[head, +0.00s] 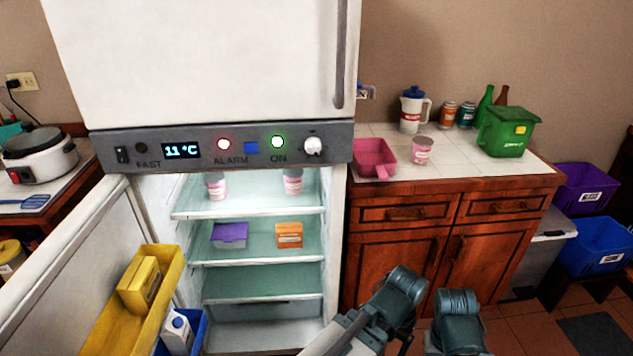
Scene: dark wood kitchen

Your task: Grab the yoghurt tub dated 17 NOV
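Two pink-and-white yoghurt tubs stand on the top shelf of the open fridge, a left tub (216,186) and a right tub (293,181). A third similar tub (422,150) stands upright on the tiled counter, right of a pink container. The dates on the tubs are too small to read. Parts of my arms show at the bottom, right of the fridge and in front of the wooden cabinet. No gripper fingers can be made out, and nothing of mine touches a tub.
The fridge door (70,275) stands open at left, with a yellow bin (163,285) on it. A purple-lidded box (230,235) and an orange box (289,235) sit on the middle shelf. The pink container (374,157), a jug (411,109) and a green bin (507,131) occupy the counter.

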